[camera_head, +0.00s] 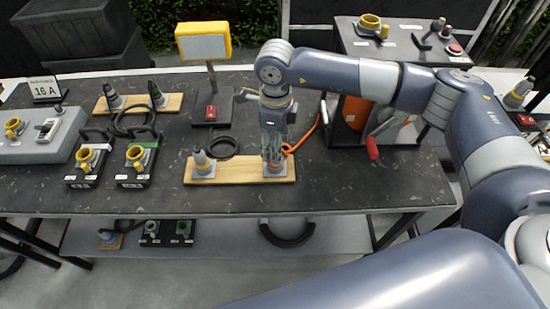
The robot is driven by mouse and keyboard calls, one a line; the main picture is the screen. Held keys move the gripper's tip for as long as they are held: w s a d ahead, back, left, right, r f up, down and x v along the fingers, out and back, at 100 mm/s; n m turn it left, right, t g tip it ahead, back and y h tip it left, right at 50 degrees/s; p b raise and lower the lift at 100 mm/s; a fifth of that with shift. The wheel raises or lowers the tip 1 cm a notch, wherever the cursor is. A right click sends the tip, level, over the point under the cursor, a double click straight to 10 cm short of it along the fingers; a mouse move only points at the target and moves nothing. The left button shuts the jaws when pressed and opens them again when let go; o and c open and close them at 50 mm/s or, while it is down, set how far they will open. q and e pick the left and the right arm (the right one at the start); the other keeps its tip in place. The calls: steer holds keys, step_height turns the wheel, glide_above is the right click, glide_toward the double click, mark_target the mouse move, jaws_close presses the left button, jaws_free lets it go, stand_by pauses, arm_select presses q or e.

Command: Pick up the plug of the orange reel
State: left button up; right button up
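The orange reel (355,112) stands in a dark frame on the table, partly hidden behind my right arm. Its orange cable (306,137) runs left and down to the right end of a wooden board (233,172). The plug of the reel (275,170) is at that end, mostly hidden by my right gripper (272,157). The gripper points down with its fingertips at the plug. I cannot tell whether the fingers are closed on it. My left gripper is not in view.
A grey plug (202,163) stands on the board's left end. A yellow-framed display (205,43) rises behind. Two yellow sockets (88,160) (136,157) are left, and a red-handled tool (374,148) is right. The table's front strip (300,198) is clear.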

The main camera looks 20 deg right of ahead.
steer(key=shift+f+p, duration=0.4)
steer(key=f, duration=0.1)
steer(key=f+p, duration=0.1)
steer(key=f, duration=0.1)
steer(key=shift+w+d+f, duration=0.1)
steer(key=shift+w+f, duration=0.1)
steer(key=shift+w, duration=0.1)
steer(key=shift+f+p, duration=0.3)
steer(key=shift+f, duration=0.1)
steer(key=shift+c, duration=0.3)
jaws_close()
